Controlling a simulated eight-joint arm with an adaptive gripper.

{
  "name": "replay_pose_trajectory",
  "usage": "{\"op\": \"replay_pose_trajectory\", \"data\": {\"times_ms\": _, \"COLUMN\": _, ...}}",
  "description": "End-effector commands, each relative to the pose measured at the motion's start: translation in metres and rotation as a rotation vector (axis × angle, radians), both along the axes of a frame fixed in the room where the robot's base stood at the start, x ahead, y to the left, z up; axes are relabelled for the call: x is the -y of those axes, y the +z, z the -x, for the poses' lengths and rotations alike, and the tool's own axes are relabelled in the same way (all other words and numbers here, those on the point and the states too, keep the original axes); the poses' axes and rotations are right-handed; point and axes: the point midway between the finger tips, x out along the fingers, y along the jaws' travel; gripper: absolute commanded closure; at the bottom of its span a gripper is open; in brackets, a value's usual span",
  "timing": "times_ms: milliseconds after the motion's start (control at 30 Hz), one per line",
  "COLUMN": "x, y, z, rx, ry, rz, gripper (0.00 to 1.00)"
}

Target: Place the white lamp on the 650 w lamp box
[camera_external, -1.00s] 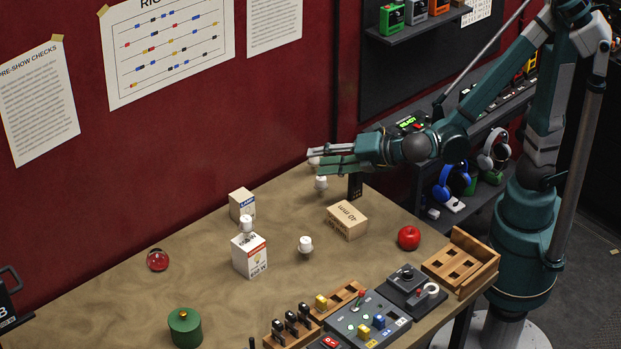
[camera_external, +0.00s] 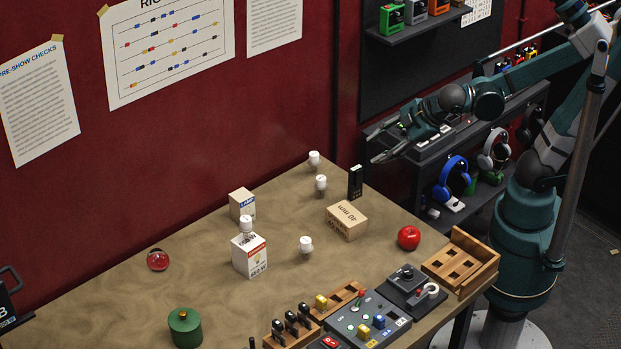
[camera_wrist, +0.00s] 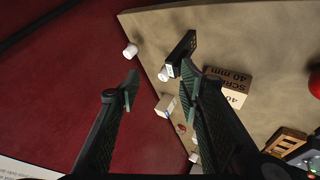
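A white lamp (camera_external: 246,223) stands upright on the top of the white 650 w lamp box (camera_external: 250,257), near the middle of the table. Other white lamps stand on the table: one at the back (camera_external: 314,158), one just in front of it (camera_external: 321,183), and one (camera_external: 305,245) right of the 650 w box. The two back lamps also show in the wrist view (camera_wrist: 130,50) (camera_wrist: 165,73). My gripper (camera_external: 372,147) is open and empty, above and beyond the table's back right edge. Its fingers are apart in the wrist view (camera_wrist: 158,90).
A second lamp box (camera_external: 241,205) stands behind the 650 w box. A screw box (camera_external: 347,220), a black upright block (camera_external: 355,182) and a red apple (camera_external: 408,237) are to the right. A red ball (camera_external: 158,260) and green pot (camera_external: 185,328) are left. Control panels line the front.

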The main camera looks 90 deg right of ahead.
Motion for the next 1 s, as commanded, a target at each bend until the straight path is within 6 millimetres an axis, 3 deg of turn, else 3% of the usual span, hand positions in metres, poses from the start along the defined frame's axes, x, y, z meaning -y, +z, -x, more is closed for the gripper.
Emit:
{"op": "replay_pose_trajectory", "data": {"times_ms": 300, "x": -0.001, "y": -0.004, "z": 0.06, "rx": -0.028, "ry": -0.212, "rz": -0.301, "gripper": 0.64}}
{"op": "replay_pose_trajectory", "data": {"times_ms": 500, "x": -0.008, "y": -0.006, "z": 0.088, "rx": -0.042, "ry": -0.322, "rz": -0.454, "gripper": 0.64}}
{"op": "replay_pose_trajectory", "data": {"times_ms": 700, "x": -0.012, "y": -0.006, "z": 0.101, "rx": -0.052, "ry": -0.374, "rz": -0.529, "gripper": 0.64}}
{"op": "replay_pose_trajectory", "data": {"times_ms": 1000, "x": -0.013, "y": -0.006, "z": 0.102, "rx": -0.053, "ry": -0.382, "rz": -0.539, "gripper": 0.64}}
